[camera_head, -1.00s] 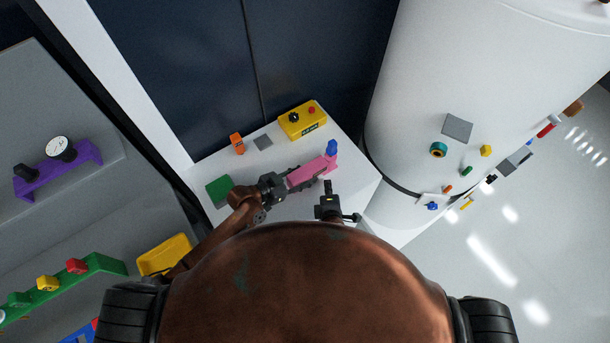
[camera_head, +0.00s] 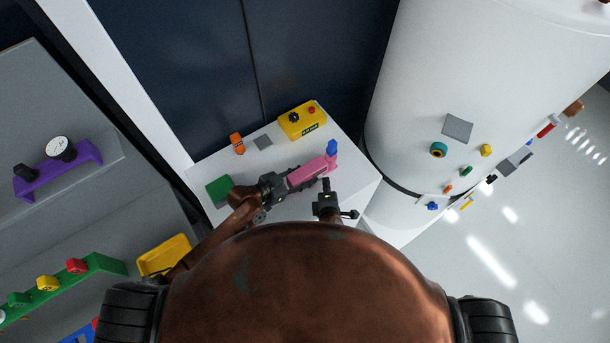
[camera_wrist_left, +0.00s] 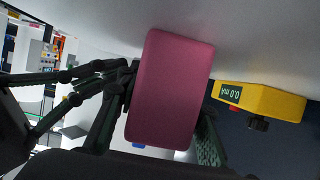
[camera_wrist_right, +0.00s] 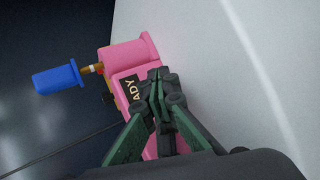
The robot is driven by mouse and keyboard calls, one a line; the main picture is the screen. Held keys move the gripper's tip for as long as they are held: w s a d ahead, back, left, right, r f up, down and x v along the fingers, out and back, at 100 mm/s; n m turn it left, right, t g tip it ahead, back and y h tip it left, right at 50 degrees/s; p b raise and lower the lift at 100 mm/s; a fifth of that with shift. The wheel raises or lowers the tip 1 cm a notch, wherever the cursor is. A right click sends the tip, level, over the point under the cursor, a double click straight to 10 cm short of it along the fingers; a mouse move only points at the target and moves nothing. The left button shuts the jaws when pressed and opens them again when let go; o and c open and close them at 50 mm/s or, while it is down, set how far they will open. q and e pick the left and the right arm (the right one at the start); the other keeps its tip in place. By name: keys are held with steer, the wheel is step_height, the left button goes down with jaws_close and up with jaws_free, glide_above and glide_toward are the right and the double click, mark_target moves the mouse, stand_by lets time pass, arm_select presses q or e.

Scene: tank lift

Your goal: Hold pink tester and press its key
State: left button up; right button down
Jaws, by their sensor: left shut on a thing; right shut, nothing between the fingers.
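The pink tester (camera_head: 306,174) is held above the white table in the head view, with its blue end (camera_head: 332,147) pointing up and right. My left gripper (camera_head: 283,185) is shut on its lower left end; the tester's pink end fills the middle of the left wrist view (camera_wrist_left: 171,88). My right gripper (camera_head: 326,186) is shut and empty, just below the tester. In the right wrist view my right fingertips (camera_wrist_right: 157,85) overlap the tester's face (camera_wrist_right: 125,65), beside a dark label ending in "ADY". Whether they touch it I cannot tell. The key is not clearly visible, perhaps behind the fingers.
The white table (camera_head: 355,185) also bears a yellow meter box (camera_head: 301,121), an orange block (camera_head: 237,143), a grey square (camera_head: 263,142) and a green block (camera_head: 219,189). A large white tank (camera_head: 440,80) stands at the right. A yellow tray (camera_head: 164,254) lies lower left.

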stand_by(0.3)
steer(key=shift+s+d, duration=0.3)
steer(key=shift+s, duration=0.2)
steer(key=shift+s+d, duration=0.9)
steer(key=shift+s, duration=0.3)
steer(key=shift+s+d, duration=0.9)
steer(key=shift+s, duration=0.3)
arm_select(q)
steer(key=o, duration=1.4)
steer(key=shift+o, duration=0.2)
steer(key=shift+s+a, duration=0.1)
